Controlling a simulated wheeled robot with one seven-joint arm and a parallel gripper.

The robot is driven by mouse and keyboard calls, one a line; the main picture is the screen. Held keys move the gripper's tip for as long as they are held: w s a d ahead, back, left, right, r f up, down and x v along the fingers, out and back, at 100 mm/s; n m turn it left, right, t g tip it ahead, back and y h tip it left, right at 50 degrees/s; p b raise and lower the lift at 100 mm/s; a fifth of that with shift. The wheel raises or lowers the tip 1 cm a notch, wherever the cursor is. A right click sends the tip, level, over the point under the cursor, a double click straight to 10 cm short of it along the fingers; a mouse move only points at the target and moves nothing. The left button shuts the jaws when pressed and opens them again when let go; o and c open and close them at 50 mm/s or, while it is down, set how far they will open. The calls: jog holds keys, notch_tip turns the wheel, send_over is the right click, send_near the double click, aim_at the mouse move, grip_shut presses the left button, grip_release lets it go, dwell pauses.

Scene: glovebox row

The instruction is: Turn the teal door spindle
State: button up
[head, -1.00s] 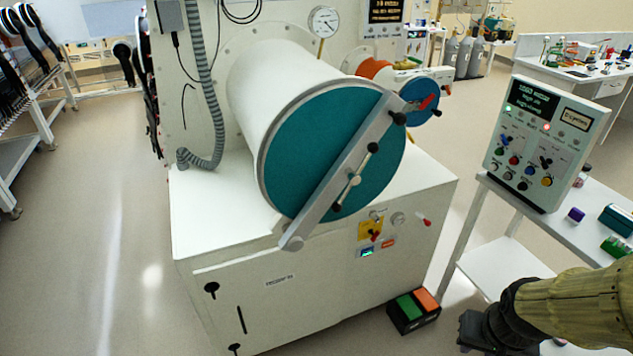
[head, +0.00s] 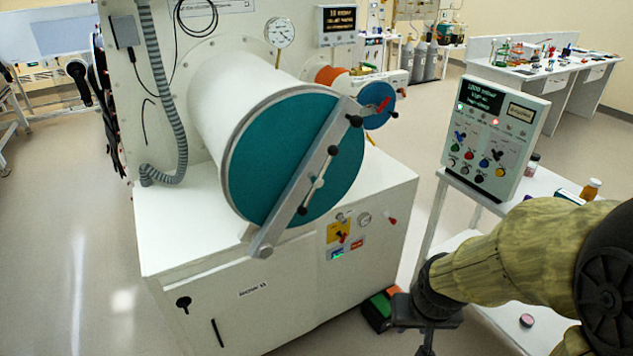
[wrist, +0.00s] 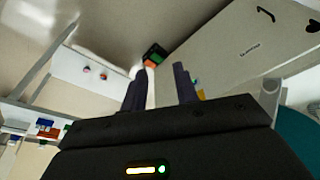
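The teal round door (head: 262,150) closes the big white cylinder, with a grey bar (head: 290,205) slanting across its face. The spindle (head: 318,183), a thin pale cross-handle with black knobs, sits at the middle of the bar. My gripper (head: 427,343) is low and to the right of the door, well apart from it, pointing down by the cabinet's front right. In the wrist view my gripper (wrist: 161,82) shows two dark fingers apart with nothing between them. The wrist view shows only a teal edge (wrist: 297,135) at right; the spindle is not in it.
A white cabinet (head: 300,290) carries the cylinder. A green and orange foot pedal (head: 378,308) lies on the floor, partly behind my gripper. A control panel (head: 492,135) stands on a white side table (head: 440,180) at right. A smaller blue door (head: 377,108) is behind.

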aim_at(318, 182)
jog(key=w+a+f+n+t+y+b, duration=0.1)
jog(key=w+a+t+y, duration=0.2)
jog(key=w, duration=0.4)
jog(key=w+a+f+t+b, duration=0.1)
jog(key=w+a+t, duration=0.2)
jog(key=w+a, duration=0.3)
jog(key=w+a+r+m+t+y+b, duration=0.1)
jog(key=w+a+r+m+t+y, duration=0.1)
jog(key=w+a+r+t, duration=0.3)
notch_tip(318, 182, up, 3)
jog(key=w+t+y, duration=0.1)
jog(key=w+t, duration=0.1)
jog(key=t, duration=0.1)
jog(key=shift+w+a+r+m, duration=0.2)
jog(key=shift+w+a+m, duration=0.05)
jog(key=shift+w+m, duration=0.05)
jog(key=p+x, duration=0.4)
jog(key=x, duration=1.3)
jog(key=shift+w+a, duration=0.15)
jog(key=shift+a, duration=0.15)
jog(key=shift+c, duration=0.4)
grip_shut()
